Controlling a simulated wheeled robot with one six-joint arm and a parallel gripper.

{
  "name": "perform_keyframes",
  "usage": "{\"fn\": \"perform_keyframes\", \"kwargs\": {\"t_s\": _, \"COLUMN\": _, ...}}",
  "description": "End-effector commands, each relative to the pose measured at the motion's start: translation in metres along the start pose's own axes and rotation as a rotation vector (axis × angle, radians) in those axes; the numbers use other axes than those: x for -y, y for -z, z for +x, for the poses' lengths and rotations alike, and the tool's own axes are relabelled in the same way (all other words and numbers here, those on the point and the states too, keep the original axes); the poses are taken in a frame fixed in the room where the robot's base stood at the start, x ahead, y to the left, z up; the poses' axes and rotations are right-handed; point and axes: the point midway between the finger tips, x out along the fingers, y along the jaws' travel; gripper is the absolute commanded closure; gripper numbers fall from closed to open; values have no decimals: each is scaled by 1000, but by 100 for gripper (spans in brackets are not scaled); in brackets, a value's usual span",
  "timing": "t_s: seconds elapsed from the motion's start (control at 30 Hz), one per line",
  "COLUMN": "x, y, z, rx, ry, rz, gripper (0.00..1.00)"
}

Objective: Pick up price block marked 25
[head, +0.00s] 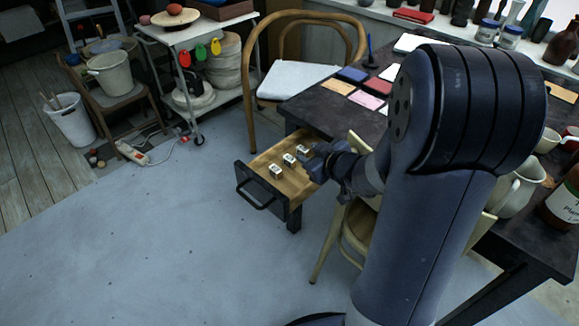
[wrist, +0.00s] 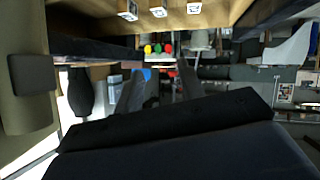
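Three small white price blocks with dark markings stand in a row in the open wooden drawer: a near one (head: 275,171), a middle one (head: 289,159) and a far one (head: 302,149). The markings are too small to read, so I cannot tell which is 25. The blocks also show at the top edge of the wrist view (wrist: 158,9), partly cut off. My gripper (head: 314,163) is over the drawer's right side, beside the blocks and apart from them. In the wrist view its two dark fingers (wrist: 160,90) look spread with nothing between them.
The drawer (head: 242,180) sticks out from the dark table (head: 305,108), its walls around the blocks. A wooden chair (head: 335,232) stands close on the right, another chair (head: 290,78) behind. Cards (head: 368,100) lie on the tabletop. The floor (head: 170,240) in front is clear.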

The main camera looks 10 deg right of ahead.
Motion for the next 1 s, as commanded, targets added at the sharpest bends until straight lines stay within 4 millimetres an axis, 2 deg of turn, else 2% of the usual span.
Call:
{"fn": "perform_keyframes", "kwargs": {"t_s": 0.03, "x": 3, "y": -11, "z": 6, "rx": 0, "ry": 0, "rz": 0, "gripper": 63}}
{"fn": "perform_keyframes", "kwargs": {"t_s": 0.33, "x": 13, "y": -45, "z": 24, "rx": 0, "ry": 0, "rz": 0, "gripper": 63}}
{"fn": "perform_keyframes", "kwargs": {"t_s": 0.57, "x": 15, "y": -51, "z": 31, "rx": 0, "ry": 1, "rz": 0, "gripper": 63}}
{"fn": "perform_keyframes", "kwargs": {"t_s": 0.8, "x": 16, "y": -52, "z": 68, "rx": 0, "ry": 2, "rz": -1, "gripper": 63}}
{"fn": "perform_keyframes", "kwargs": {"t_s": 1.0, "x": 15, "y": -50, "z": 83, "rx": -1, "ry": 1, "rz": -1, "gripper": 63}}
